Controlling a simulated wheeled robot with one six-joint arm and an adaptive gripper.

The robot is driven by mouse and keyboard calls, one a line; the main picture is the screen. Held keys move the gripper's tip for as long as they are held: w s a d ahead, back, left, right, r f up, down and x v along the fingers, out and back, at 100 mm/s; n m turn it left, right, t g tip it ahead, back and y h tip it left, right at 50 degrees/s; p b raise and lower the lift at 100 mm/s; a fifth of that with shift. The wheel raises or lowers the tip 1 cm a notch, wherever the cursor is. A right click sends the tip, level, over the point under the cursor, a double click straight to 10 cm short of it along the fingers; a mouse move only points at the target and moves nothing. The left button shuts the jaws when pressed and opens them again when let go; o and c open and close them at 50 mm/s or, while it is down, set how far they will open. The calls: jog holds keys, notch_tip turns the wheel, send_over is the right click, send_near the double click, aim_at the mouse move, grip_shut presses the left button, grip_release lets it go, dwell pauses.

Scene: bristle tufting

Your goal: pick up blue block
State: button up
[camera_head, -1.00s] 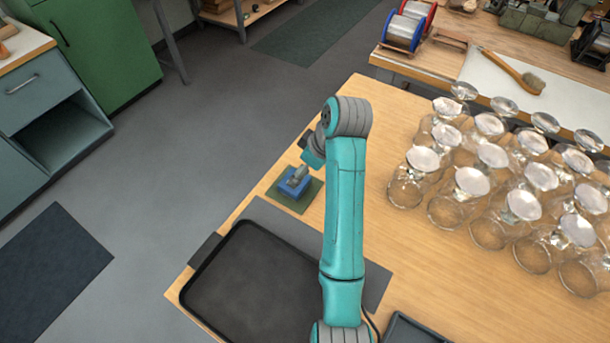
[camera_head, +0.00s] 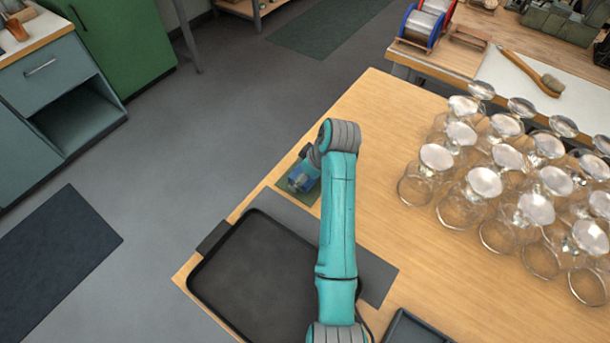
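The blue block (camera_head: 298,182) sits on a small green mat (camera_head: 311,197) near the left edge of the wooden table. My gripper (camera_head: 303,178) is over the block, at the end of my teal arm. The wrist hides part of the block. The fingers are too small and covered to tell whether they are open or shut, or whether they touch the block.
A black tray (camera_head: 255,278) lies on the table in front of the mat. Several upturned glasses (camera_head: 483,207) crowd the right side. A brush (camera_head: 533,74) lies on the bench behind. Bare wood (camera_head: 385,160) shows between arm and glasses.

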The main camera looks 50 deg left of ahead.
jog(key=c, duration=1.1)
jog(key=shift+r, duration=0.1)
notch_tip(320, 180, up, 10)
jog(key=shift+f, duration=0.1)
jog(key=o, duration=0.4)
jog(key=shift+c, duration=1.2)
